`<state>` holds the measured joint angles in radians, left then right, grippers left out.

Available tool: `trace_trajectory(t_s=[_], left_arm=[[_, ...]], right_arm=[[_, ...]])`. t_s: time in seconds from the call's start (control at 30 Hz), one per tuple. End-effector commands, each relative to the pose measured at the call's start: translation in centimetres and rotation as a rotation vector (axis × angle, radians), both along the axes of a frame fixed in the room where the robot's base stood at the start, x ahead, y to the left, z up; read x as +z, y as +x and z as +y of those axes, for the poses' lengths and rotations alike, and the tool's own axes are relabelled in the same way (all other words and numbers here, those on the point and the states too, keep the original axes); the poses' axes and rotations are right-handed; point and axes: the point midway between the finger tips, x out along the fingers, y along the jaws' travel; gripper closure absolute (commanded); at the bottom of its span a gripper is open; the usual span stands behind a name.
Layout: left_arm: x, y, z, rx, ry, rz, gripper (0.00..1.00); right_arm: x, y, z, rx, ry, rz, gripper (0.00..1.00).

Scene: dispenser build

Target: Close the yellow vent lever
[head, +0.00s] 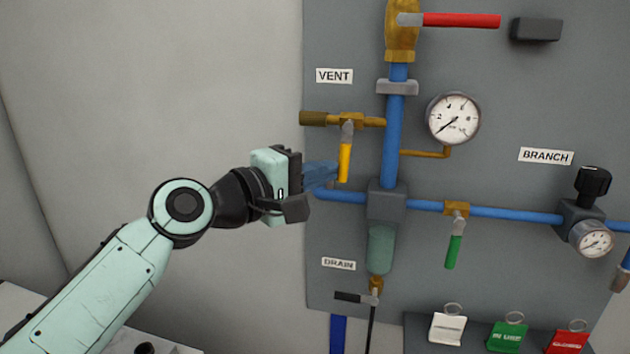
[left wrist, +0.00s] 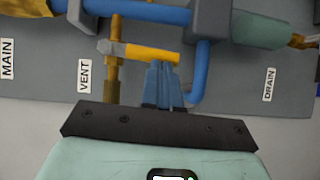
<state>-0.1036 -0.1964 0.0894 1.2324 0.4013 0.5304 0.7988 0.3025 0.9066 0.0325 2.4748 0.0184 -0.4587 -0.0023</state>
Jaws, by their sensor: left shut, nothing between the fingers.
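The yellow vent lever (head: 345,162) hangs straight down from the brass vent valve (head: 350,120), across the line of its horizontal brass pipe, below the VENT label. My left gripper (head: 333,174) comes in from the left, its blue fingers shut and empty, with the tips beside the lever's lower part. In the left wrist view the yellow lever (left wrist: 152,54) lies across the picture, and the shut fingertips (left wrist: 162,68) are right at its free end. I cannot tell whether they touch it. My right gripper is in neither view.
A blue vertical pipe (head: 394,135) and a pressure gauge (head: 453,118) are right of the lever. A red-handled valve lever (head: 460,20) is above, a green lever (head: 453,251) lower right. Tags (head: 447,328) stand along the bottom. The wall at left is clear.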

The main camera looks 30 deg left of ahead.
Motion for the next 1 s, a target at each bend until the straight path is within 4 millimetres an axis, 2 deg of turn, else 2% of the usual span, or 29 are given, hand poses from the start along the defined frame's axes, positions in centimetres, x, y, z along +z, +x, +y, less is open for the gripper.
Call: trace_trajectory(t_s=[0.3,1.0], left_arm=[[-0.1,0.1,-0.3,0.001,-0.101,-0.027,1.0],[0.0,0.1,-0.2,0.001,-0.105,-0.028,1.0]], right_arm=[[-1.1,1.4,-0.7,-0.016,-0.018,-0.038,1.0],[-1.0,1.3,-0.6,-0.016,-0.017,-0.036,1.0]])
